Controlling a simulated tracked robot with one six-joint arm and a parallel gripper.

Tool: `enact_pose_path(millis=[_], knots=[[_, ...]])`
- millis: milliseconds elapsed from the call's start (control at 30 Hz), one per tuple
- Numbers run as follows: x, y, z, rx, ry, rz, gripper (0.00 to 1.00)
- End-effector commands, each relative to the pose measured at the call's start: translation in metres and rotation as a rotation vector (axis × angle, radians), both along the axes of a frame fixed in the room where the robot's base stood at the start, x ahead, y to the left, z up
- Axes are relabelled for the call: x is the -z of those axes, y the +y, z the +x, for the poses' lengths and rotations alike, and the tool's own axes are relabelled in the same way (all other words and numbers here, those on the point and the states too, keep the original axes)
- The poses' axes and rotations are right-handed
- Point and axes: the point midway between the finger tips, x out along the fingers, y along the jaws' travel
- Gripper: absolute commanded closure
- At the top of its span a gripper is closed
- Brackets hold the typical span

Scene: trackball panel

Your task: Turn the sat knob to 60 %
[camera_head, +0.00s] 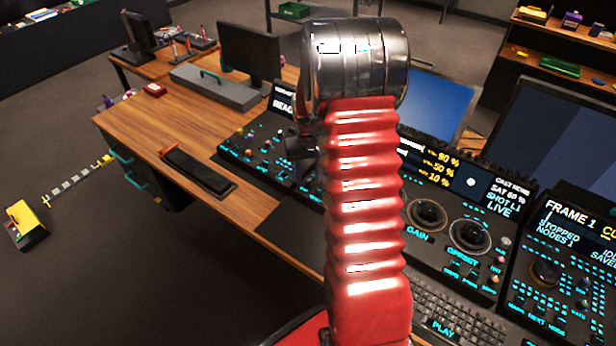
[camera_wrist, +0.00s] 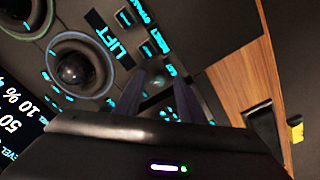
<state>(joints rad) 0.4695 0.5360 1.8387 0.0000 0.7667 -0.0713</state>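The small sat knob (camera_wrist: 155,86) is dim in the wrist view, below the lift trackball's label and near small cyan lettering. My gripper (camera_wrist: 160,77) has its two dark fingers apart, one to each side of the knob in the picture. I cannot tell whether they touch it or hover above it. In the head view my red arm hides most of the panel's middle, and the knob cannot be made out there. The trackball panel (camera_head: 415,238) has a screen with 90 %, 50 % and 10 % readings, and "SAT 60 %" at its right.
The lift trackball (camera_wrist: 78,68) sits close to the fingers. Gain (camera_head: 427,213) and offset (camera_head: 469,234) trackballs lie right of my arm. Another panel (camera_head: 560,265) stands at right, a keyboard (camera_head: 455,318) in front. The wooden desk (camera_head: 150,125) has clear room at left.

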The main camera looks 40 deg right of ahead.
Motion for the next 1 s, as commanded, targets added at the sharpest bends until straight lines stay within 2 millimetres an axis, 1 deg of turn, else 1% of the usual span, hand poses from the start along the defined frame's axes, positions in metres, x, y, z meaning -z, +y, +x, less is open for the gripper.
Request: enact_pose_path(millis=[133, 267, 467, 800, 1000], knots=[[-0.004, 0.000, 0.000, 0.000, -0.001, 0.000, 0.64], [-0.017, 0.000, 0.001, 0.000, -0.003, -0.001, 0.64], [-0.047, 0.000, 0.001, 0.000, -0.003, -0.001, 0.64], [-0.107, 0.000, 0.001, 0.000, -0.004, -0.002, 0.64], [-0.131, 0.000, 0.001, 0.000, -0.002, -0.001, 0.64]])
